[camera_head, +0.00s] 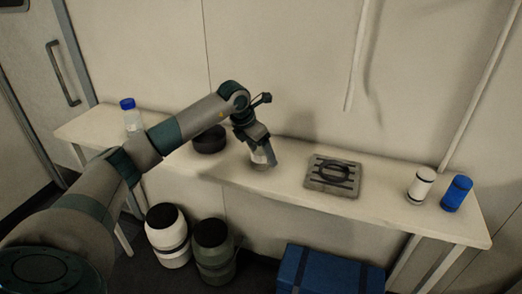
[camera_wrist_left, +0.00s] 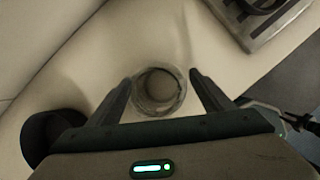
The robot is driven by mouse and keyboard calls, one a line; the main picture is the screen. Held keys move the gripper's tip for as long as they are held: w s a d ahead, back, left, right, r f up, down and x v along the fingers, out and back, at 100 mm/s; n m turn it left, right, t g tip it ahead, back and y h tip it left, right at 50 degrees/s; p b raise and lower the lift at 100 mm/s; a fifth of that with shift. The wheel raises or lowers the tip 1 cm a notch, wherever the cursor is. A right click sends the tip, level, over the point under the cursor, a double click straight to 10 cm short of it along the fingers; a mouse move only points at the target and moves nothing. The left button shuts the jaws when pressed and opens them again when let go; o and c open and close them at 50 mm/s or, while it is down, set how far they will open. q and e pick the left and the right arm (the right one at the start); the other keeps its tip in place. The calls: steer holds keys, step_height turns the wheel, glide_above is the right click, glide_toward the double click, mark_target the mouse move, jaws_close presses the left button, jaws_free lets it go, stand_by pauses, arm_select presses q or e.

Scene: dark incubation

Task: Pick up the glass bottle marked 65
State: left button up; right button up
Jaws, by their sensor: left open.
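A clear round glass vessel (camera_wrist_left: 160,92) stands on the bench between the two fingers of my left gripper (camera_wrist_left: 160,78) in the wrist view. It looks like the glass bottle, seen from above. In the head view the glass (camera_head: 259,157) is partly hidden behind my left gripper (camera_head: 261,148). The gripper is open, pointing down, with a finger on each side of the glass and gaps showing in the wrist view. No number 65 is readable. Another clear bottle with a blue cap (camera_head: 132,117) stands at the bench's left end. My right gripper is not in view.
On the white bench (camera_head: 385,207), a dark round pot (camera_head: 209,141) stands left of the glass and a grey slotted plate (camera_head: 333,177) to its right. White (camera_head: 421,186) and blue (camera_head: 456,193) cylinders stand at the right end. The wall is close behind.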

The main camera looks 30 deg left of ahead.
arm_select(q)
steer(key=c, duration=1.2)
steer(key=shift+c, duration=0.4)
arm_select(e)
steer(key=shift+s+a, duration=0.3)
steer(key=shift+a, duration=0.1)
arm_select(q)
steer(key=shift+r, duration=0.1)
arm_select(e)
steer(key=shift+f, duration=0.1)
